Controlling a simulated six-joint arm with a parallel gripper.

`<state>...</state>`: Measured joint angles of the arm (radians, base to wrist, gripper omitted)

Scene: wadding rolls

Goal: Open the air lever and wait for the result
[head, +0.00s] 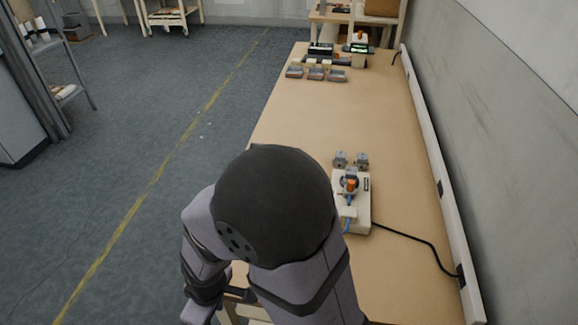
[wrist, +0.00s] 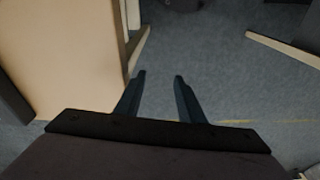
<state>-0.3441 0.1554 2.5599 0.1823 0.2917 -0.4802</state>
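A small cream-coloured device (head: 359,213) stands on the tan bench at the right in the head view. It carries a dark round part with an orange piece (head: 350,184), a blue line at its front and grey blocks behind. I cannot tell which part is the air lever, or its position. My arm covers part of the bench just left of the device. My gripper (wrist: 160,76) shows in the wrist view with its two dark fingers apart and nothing between them. It points at the floor beside the bench, away from the device. In the head view my arm hides the gripper.
The bench (head: 330,125) is clear between the device and several small boxes (head: 316,73) at its far end. A black cable (head: 420,240) runs from the device to the white rail (head: 436,165) along the wall. Open floor lies left of the bench.

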